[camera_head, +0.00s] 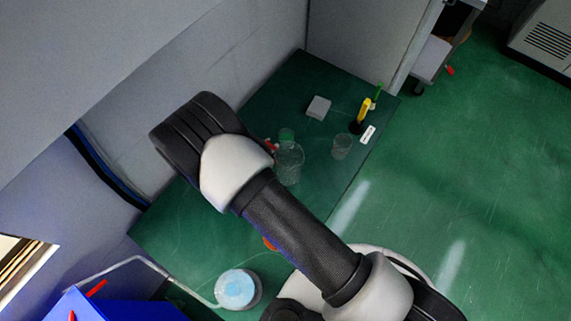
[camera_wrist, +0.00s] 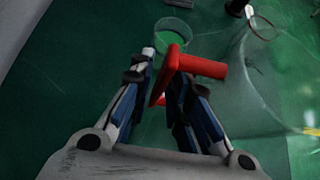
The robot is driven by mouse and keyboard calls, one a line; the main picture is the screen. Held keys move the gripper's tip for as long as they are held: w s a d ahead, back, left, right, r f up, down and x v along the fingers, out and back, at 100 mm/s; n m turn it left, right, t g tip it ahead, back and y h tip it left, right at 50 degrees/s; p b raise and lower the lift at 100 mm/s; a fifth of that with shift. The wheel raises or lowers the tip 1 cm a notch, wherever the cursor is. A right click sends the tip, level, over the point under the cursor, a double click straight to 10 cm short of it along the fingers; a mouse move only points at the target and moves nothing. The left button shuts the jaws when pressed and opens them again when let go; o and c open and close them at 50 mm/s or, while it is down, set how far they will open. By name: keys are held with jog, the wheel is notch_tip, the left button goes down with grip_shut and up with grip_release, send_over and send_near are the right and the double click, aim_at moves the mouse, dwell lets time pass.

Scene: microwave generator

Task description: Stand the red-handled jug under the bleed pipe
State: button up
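The clear jug (camera_head: 289,165) stands on the green bench, just beyond my arm. Its red handle (camera_head: 269,145) faces left, toward my arm. In the wrist view the red handle (camera_wrist: 200,66) lies between the tips of my gripper (camera_wrist: 166,72), with the clear jug body (camera_wrist: 268,85) to the right. The fingers are close around the handle, but I cannot tell whether both touch it. My arm hides the gripper in the head view. A thin bent pipe (camera_head: 130,262), apparently the bleed pipe, rises from the blue unit at lower left and comes down beside a round pale-blue-topped container (camera_head: 238,288).
A green-tinted beaker (camera_head: 287,135) stands just behind the jug. A clear beaker (camera_head: 342,146), a yellow item (camera_head: 364,109) and a white label (camera_head: 367,134) are to the right. A grey block (camera_head: 318,107) lies behind. The bench's left part is clear.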

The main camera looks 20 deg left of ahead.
jog(key=shift+c, duration=0.2)
grip_shut()
dwell(0.4)
